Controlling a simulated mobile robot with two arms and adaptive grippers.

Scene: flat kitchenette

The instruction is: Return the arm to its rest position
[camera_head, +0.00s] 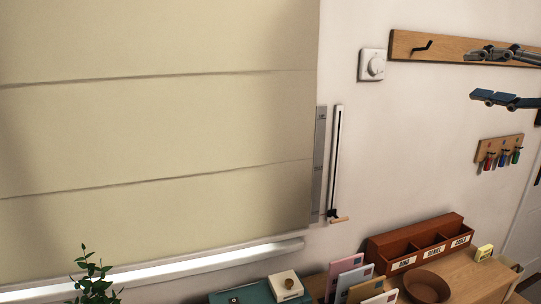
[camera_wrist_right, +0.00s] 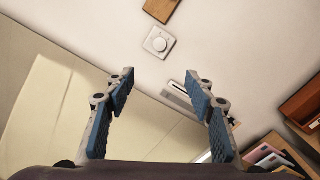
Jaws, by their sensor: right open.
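My right gripper (camera_head: 492,76) reaches in from the right edge in the head view, in front of the wall and near the wooden hook rail (camera_head: 440,47). Its two blue-padded fingers are wide apart. In the right wrist view the gripper (camera_wrist_right: 159,87) is open with nothing between its fingers. Beyond the fingertips are the wall and a white dial plate (camera_wrist_right: 158,42), which also shows in the head view (camera_head: 372,65). My left gripper is in neither view.
A pale blind (camera_head: 160,120) fills the left. Beside it is a vertical slider track (camera_head: 336,155). A small rack (camera_head: 499,149) with coloured pieces hangs below my right gripper. Lower down are a labelled wooden sorter (camera_head: 385,254), a brown bowl (camera_head: 427,288), envelopes (camera_head: 350,280) and a plant (camera_head: 93,280).

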